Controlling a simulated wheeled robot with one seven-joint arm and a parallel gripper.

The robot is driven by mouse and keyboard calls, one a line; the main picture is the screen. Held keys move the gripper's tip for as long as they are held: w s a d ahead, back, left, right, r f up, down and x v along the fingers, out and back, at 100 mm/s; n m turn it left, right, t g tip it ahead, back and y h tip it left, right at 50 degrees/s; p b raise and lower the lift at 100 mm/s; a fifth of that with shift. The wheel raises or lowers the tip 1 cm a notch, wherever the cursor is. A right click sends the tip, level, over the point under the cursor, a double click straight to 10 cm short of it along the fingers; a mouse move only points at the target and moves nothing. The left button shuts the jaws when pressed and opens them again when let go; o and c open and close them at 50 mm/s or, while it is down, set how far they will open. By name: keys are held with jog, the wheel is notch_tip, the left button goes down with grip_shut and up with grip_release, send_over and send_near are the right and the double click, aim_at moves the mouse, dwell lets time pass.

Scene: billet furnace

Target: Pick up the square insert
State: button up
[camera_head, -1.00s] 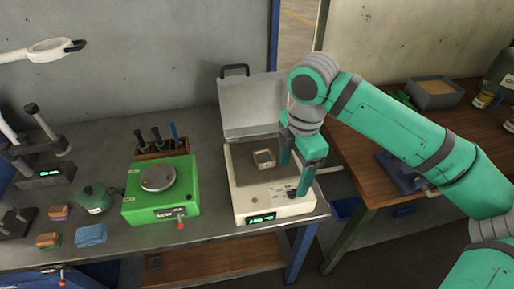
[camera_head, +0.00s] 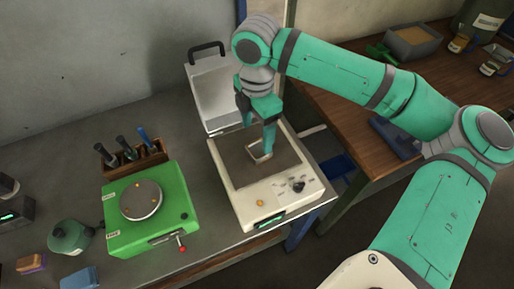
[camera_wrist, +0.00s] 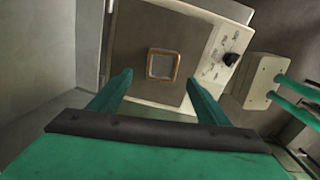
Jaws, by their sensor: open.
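The square insert (camera_wrist: 162,65) is a small square frame with a copper-coloured rim and a pale inside. It lies on the dark top plate of the cream furnace unit (camera_head: 275,208). In the head view the insert (camera_head: 260,153) is partly hidden behind my gripper. My gripper (camera_head: 268,148) is open and points down over the plate, close to the insert. In the wrist view the two green fingers (camera_wrist: 158,82) stand apart, with the insert lying beyond their tips and between them. Nothing is held.
The unit's lid (camera_head: 212,95) stands open behind the plate. A knob (camera_head: 298,186) sits on its front panel. To the left are a green device (camera_head: 150,215) with a round plate and a wooden tool rack (camera_head: 132,158). A wooden table (camera_head: 350,125) stands to the right.

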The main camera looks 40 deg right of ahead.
aim_at(259, 148)
jog(key=shift+s+d+f, duration=0.1)
jog(key=shift+f, duration=1.5)
jog(key=shift+s+d+f, duration=0.1)
jog(key=shift+f, duration=1.5)
jog(key=shift+c, duration=0.6)
grip_shut()
jog(key=shift+r, duration=0.15)
